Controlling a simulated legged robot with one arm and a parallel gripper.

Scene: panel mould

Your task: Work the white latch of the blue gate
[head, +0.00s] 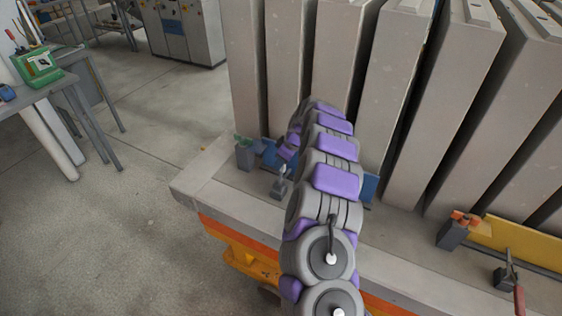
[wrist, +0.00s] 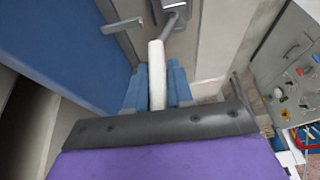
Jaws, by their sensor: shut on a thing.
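The blue gate (wrist: 60,35) fills the upper left of the wrist view. In the head view the blue gate (head: 370,188) shows only in part, behind my arm. The white latch (wrist: 157,65) is a slim white bar in the wrist view, running up from between my fingers to a grey metal fitting (wrist: 174,14). My gripper (wrist: 157,88) has its blue fingers on both sides of the bar and is shut on it. In the head view my arm hides most of the gripper and the grip.
Tall grey concrete panels (head: 340,60) stand upright behind the gate. A yellow gate (head: 515,243) with a red-handled latch (head: 518,292) is at the right. A workbench (head: 45,85) with a green box (head: 38,67) stands at the left. The floor (head: 120,230) at the left is clear.

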